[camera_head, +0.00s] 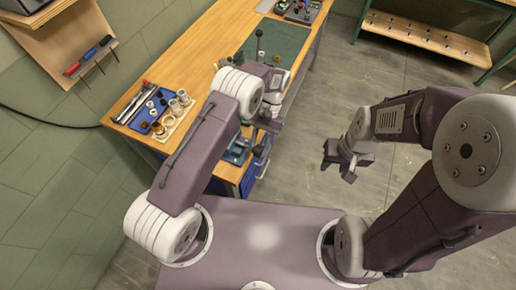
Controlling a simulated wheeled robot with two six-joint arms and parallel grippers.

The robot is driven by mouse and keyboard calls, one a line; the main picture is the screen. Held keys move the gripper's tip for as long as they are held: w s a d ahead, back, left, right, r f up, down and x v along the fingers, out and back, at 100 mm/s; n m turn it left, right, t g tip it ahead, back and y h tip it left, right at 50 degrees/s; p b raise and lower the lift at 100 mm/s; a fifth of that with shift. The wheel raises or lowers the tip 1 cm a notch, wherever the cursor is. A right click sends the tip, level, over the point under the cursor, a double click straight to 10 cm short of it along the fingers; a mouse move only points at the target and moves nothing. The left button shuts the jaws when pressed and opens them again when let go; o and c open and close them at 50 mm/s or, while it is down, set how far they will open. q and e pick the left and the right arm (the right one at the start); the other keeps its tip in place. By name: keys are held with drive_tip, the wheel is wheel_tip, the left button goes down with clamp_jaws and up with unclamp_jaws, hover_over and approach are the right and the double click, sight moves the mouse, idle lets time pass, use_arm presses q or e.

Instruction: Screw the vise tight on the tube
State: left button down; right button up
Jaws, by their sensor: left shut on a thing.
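The blue-grey vise (236,152) stands near the right front corner of the wooden workbench (206,48). My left arm and gripper partly cover it. My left gripper (270,121) is over the bench's right edge, just above and to the right of the vise in the picture. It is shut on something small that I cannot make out. I cannot pick out the tube, and the vise jaws are too small and too covered to read. My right gripper (339,163) hangs over the bare floor to the right of the bench. Its fingers are apart, with nothing between them.
A blue tray of small parts (148,118) and a rack of cups (173,116) stand at the bench's left. A dark green mat (286,45) lies farther back. A wall board (62,40) holds pens. A low shelf (425,37) stands back right. The floor between is clear.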

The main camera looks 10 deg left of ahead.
use_arm(q)
drive_tip(key=shift+d+f+g+b, duration=0.1)
drive_tip(key=shift+d+g+b, duration=0.1)
drive_tip(key=shift+g+b, duration=0.15)
idle(0.3)
drive_tip(key=c, duration=1.2)
unclamp_jaws()
drive_tip(key=shift+s+d, duration=0.1)
drive_tip(key=shift+d, duration=0.1)
drive_tip(key=shift+a, duration=0.1)
